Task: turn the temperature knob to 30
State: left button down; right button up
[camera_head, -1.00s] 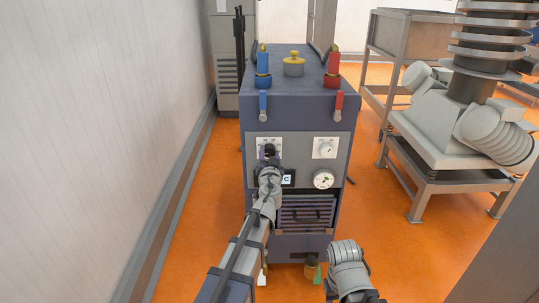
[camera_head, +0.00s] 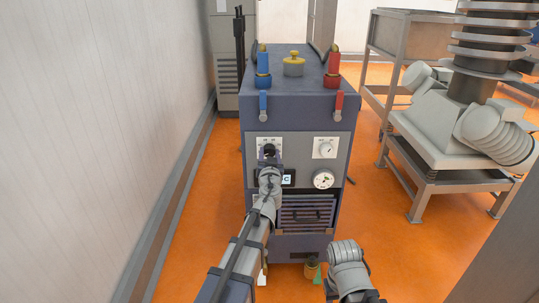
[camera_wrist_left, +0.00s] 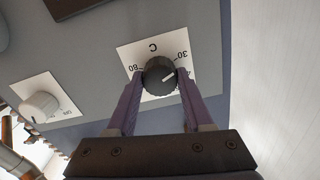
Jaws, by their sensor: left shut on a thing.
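The temperature knob (camera_wrist_left: 158,76) is black and round with a white pointer line. It sits on a white dial plate (camera_wrist_left: 153,48) marked C, with 30 at the right in the left wrist view. The pointer slants up and right, roughly toward the 30 mark. My left gripper (camera_wrist_left: 157,82) has its two purple fingers closed on opposite sides of the knob. In the head view the knob (camera_head: 269,149) is at the upper left of the machine's front panel, partly hidden by my left gripper (camera_head: 269,158). My right arm shows at the bottom, but its gripper is not visible.
A second, white knob (camera_head: 325,148) and a round gauge (camera_head: 323,180) are on the panel's right side. Blue (camera_head: 263,72) and red (camera_head: 332,72) valves stand on top of the machine. A wall (camera_head: 85,140) is at the left. Orange floor (camera_head: 400,255) is open at the right.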

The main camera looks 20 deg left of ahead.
pick_arm(q)
jog(key=shift+c, duration=1.5)
grip_release()
jog(key=shift+s, duration=0.1)
jog(key=v, duration=0.7)
jog(key=shift+s, duration=0.3)
jog(key=shift+d, duration=0.1)
